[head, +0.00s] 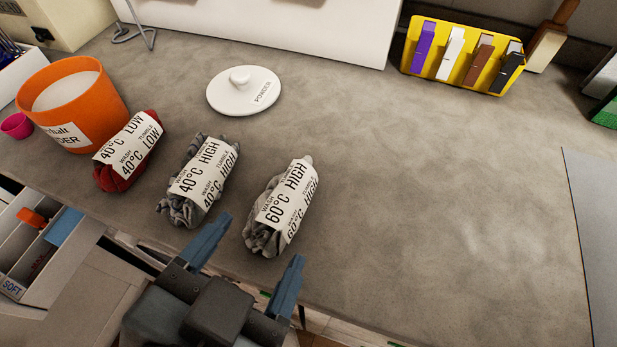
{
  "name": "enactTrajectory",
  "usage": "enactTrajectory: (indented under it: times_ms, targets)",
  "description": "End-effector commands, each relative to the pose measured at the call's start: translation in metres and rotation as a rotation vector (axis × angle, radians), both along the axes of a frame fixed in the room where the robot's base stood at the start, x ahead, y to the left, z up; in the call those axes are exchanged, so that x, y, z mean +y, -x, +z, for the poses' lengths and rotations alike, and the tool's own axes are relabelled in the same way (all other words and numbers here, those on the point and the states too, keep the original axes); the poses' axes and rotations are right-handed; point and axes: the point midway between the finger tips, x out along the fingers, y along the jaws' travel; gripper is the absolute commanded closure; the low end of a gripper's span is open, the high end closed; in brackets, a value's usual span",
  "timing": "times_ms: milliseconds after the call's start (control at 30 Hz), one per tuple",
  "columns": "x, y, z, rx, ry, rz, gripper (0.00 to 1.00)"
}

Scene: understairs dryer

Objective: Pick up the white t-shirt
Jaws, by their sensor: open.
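Three rolled garments with white paper bands lie in a row on the grey counter. The right roll (264,232), greyish to off-white, reads 60°C HIGH. The middle grey roll (180,211) reads 40°C HIGH. The left roll (111,177) is red and reads 40°C LOW. No roll is plainly a white t-shirt; the right one has the palest end, but I cannot tell whether it is the shirt. My gripper (259,243) is open and empty at the counter's front edge. Its blue fingers point toward the right roll, one on either side in the picture; their height above it is unclear.
A yellow board with coloured pegs (435,75) is at the back. A divided box (27,240) is at lower left. The counter (430,190) is clear at right.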

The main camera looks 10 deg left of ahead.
Motion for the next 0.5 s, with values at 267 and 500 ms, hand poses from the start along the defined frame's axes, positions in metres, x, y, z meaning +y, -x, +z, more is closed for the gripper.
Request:
enactTrajectory:
  times_ms: [267, 500]
  targets:
    - [0.003, -0.008, -0.004, 0.0, -0.022, -0.026, 0.27]
    - [-0.001, -0.031, -0.015, 0.0, -0.022, -0.027, 0.27]
